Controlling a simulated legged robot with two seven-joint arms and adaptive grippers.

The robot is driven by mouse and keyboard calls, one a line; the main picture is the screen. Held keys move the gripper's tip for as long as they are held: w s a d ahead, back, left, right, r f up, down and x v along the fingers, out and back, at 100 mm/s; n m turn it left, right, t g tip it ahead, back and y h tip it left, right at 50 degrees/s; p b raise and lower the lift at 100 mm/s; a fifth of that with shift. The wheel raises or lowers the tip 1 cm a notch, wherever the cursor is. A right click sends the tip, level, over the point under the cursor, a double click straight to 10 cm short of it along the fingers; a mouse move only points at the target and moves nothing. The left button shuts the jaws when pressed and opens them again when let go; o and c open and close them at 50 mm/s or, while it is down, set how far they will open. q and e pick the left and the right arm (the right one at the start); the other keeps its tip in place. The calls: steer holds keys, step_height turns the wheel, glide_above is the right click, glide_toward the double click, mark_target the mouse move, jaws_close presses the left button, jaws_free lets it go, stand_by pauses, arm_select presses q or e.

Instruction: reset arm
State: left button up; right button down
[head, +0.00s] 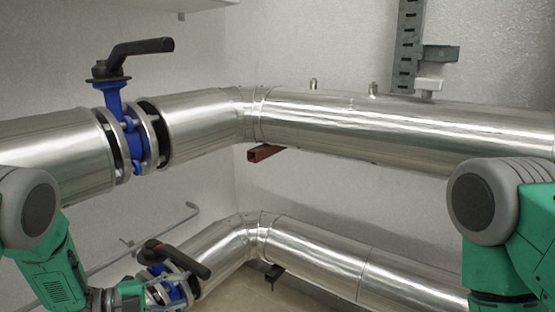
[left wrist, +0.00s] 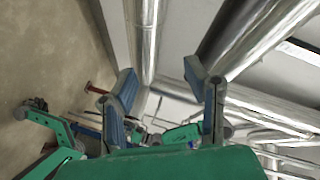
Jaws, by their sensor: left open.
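My left arm (head: 55,265) comes in at the lower left of the head view, and its green links run down past the bottom edge in front of the lower valve. My left gripper (left wrist: 161,75) shows in the left wrist view with its two blue-grey fingers spread apart and nothing between them. It is open and empty. My right arm (head: 530,230) shows at the right edge of the head view, bent, with its lower end out of frame. The right gripper is not in view.
A blue valve (head: 127,130) with a black lever handle (head: 140,48) sits on the upper silver pipe (head: 370,120). A lower valve with a black and red handle (head: 180,258) sits on the lower pipe (head: 310,255). A grey bracket (head: 408,45) is on the back wall.

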arm_select(q)
steer(key=s+a+f+n+g+y, duration=0.1)
steer(key=s+a+f+n+y, duration=0.1)
steer(key=s+f+n+y, duration=0.7)
steer(key=s+a+f+n+g+y, duration=0.1)
steer(key=s+a+f+n+y, duration=0.15)
steer(key=s+f+n, duration=0.75)
steer(key=s+a+r+n+g+y, duration=0.1)
steer(key=s+r+n+g, duration=0.15)
steer(key=s, duration=0.65)
steer(key=s+r+n+g+y, duration=0.2)
steer(key=s+n, duration=0.2)
steer(key=s, duration=0.6)
step_height(320, 180, up, 13)
steer(key=w+p, duration=0.1)
steer(key=p, duration=1.1)
steer(key=shift+w+d+m, duration=0.2)
steer(key=shift+d+m, duration=0.15)
arm_select(e)
step_height(320, 180, up, 12)
steer(key=shift+a+r, duration=0.2)
steer(key=shift+r, duration=0.05)
arm_select(q)
steer(key=shift+r, duration=0.1)
